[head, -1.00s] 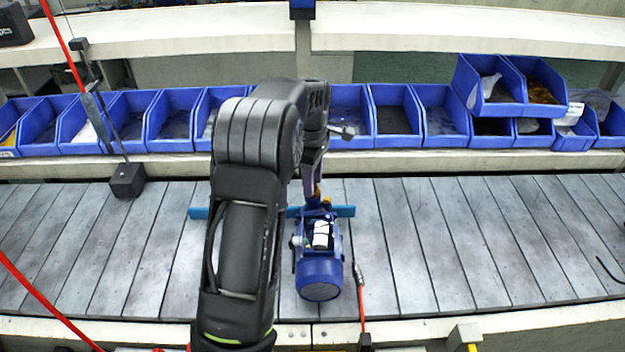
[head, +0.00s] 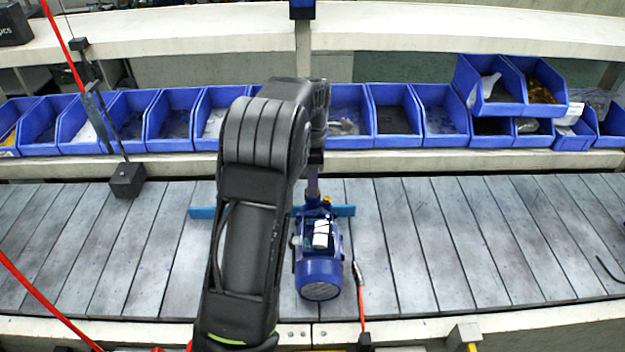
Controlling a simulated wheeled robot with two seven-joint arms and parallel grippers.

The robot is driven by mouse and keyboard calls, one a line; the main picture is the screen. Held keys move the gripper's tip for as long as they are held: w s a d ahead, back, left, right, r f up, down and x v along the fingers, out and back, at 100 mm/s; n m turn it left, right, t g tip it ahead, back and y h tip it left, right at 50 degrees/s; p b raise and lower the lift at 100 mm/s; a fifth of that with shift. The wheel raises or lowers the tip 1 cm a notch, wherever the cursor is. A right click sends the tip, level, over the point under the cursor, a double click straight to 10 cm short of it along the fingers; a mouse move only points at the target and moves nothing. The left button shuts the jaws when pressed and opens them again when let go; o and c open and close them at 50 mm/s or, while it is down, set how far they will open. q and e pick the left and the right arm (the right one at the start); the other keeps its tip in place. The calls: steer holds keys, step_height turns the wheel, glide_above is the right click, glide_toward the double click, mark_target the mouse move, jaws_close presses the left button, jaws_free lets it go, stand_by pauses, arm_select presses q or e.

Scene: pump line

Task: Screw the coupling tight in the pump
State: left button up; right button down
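The blue pump (head: 319,262) lies on the slatted line with its rounded motor end toward me. A small brass-coloured piece, which looks like the coupling (head: 326,203), shows at its far end. My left gripper (head: 312,192) points down at that far end, right by the brass piece. Its fingers are small and partly hidden by my own arm, so I cannot tell whether they are open or shut, or whether they touch the coupling. My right gripper is not in view.
A flat blue bar (head: 345,211) lies across the line behind the pump. A red-hosed tool (head: 360,290) is close to the pump's right. Blue bins (head: 396,115) line the back shelf.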

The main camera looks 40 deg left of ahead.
arm_select(q)
steer(key=n, duration=0.3)
steer(key=n, duration=0.3)
steer(key=shift+n, duration=0.4)
stand_by(0.3)
jaws_close()
stand_by(0.5)
steer(key=shift+m, duration=1.8)
